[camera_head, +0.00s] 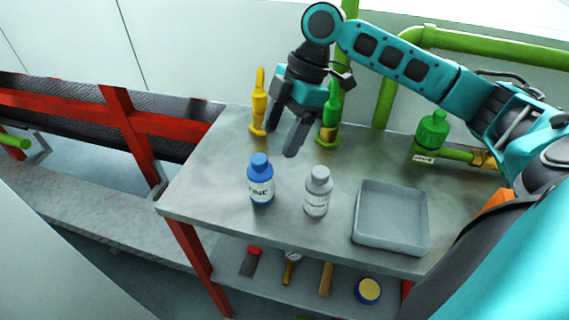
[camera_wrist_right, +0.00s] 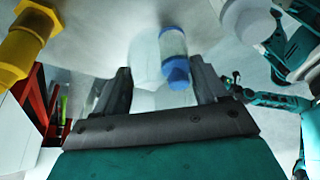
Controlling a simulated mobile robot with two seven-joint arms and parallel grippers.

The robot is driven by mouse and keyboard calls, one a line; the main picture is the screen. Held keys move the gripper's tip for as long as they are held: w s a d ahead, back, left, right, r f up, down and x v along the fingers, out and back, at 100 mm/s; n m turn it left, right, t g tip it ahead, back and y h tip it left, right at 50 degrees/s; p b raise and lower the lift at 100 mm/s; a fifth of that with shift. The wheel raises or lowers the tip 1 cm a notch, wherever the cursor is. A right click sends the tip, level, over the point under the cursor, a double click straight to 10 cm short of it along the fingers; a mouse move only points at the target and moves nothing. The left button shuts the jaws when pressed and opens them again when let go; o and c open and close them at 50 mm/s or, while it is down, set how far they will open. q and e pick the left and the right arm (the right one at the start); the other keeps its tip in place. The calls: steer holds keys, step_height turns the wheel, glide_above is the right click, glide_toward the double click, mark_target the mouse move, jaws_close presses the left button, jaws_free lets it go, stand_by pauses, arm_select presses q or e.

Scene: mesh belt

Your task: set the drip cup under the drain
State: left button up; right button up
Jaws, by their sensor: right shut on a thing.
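My right gripper (camera_head: 283,133) hangs over the left middle of the grey table, fingers down. In the right wrist view, a pale, whitish cup-like thing (camera_wrist_right: 146,66) shows between its two fingers, and the gripper is shut on it. It looks like the drip cup, but its rim and contents cannot be made out. In the head view it is hidden or blends with the table. I cannot tell which fitting is the drain. My left gripper is not in view.
A blue bottle (camera_head: 261,180) and a grey bottle (camera_head: 318,192) stand near the front edge. A grey tray (camera_head: 425,240) lies to their right. A yellow fitting (camera_head: 259,100) and a green-and-yellow one (camera_head: 328,120) stand behind. Tools lie on the lower shelf (camera_head: 325,302).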

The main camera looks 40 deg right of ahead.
step_height(320, 180, down, 8)
steer(key=shift+f+b, duration=0.1)
steer(key=shift+b, duration=0.4)
steer(key=shift+f, duration=0.35)
steer(key=shift+f, duration=0.1)
steer(key=o, duration=1)
steer(key=shift+o, duration=0.2)
